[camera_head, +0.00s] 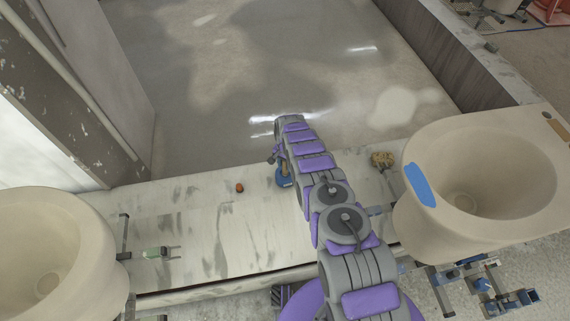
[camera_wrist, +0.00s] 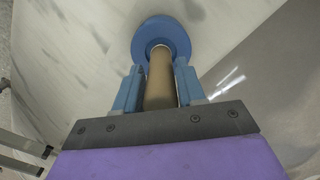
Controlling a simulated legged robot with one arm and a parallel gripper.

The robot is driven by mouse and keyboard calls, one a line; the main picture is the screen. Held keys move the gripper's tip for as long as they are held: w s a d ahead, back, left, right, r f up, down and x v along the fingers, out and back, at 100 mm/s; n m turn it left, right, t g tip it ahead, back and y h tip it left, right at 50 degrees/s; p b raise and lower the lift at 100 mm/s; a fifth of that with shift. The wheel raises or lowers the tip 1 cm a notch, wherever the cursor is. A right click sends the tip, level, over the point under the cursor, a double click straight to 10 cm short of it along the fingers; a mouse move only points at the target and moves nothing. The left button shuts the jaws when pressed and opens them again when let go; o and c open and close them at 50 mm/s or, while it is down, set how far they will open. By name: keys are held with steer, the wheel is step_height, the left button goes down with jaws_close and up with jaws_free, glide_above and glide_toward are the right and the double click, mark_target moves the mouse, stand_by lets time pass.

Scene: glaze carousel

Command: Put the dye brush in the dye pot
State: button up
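In the wrist view, a tan cylindrical handle, which I take for the dye brush (camera_wrist: 159,80), lies between the two blue fingers of my gripper (camera_wrist: 158,78). The fingers sit close against both sides of the handle. Its far end meets a round blue piece (camera_wrist: 161,30); I take this for the dye pot, but cannot tell whether the handle is inside it or in front of it. In the head view the blue piece (camera_head: 284,181) appears low over the pale ledge, beside my arm, with a bit of tan above it. My gripper (camera_head: 282,160) is partly hidden there by my arm.
The pale ledge (camera_head: 215,225) has a small brown object (camera_head: 240,188) to the left and a tan knobbly object (camera_head: 382,159) to the right. Large beige basins stand at left (camera_head: 98,215) and right (camera_head: 480,125). Behind the ledge is a grey, wet-looking surface (camera_head: 250,70).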

steer(key=shift+o, duration=1.4)
steer(key=shift+a, duration=0.15)
steer(key=r+p, duration=0.1)
steer(key=r, duration=0.5)
steer(key=r+p, duration=0.2)
steer(key=r, duration=0.4)
steer(key=shift+w+d+r, duration=0.2)
steer(key=shift+r, duration=0.1)
steer(key=s+d+r+n, duration=0.1)
steer(key=s+d+r, duration=0.3)
steer(key=r, duration=0.7)
steer(key=s+d+r+n, duration=0.1)
steer(key=s+r, duration=0.5)
steer(key=r, duration=0.4)
steer(key=s+d+r+n, duration=0.1)
steer(key=s+d+r, duration=0.3)
steer(key=r, duration=0.7)
steer(key=s+d+r+n+g, duration=0.1)
steer(key=s+r, duration=0.3)
steer(key=s, duration=0.5)
steer(key=s+d+r, duration=0.2)
steer(key=s+r, duration=0.3)
steer(key=s, duration=0.3)
steer(key=s+d+n, duration=0.1)
steer(key=s+n, duration=0.1)
steer(key=s, duration=1.9)
steer(key=shift+d+r, duration=0.35)
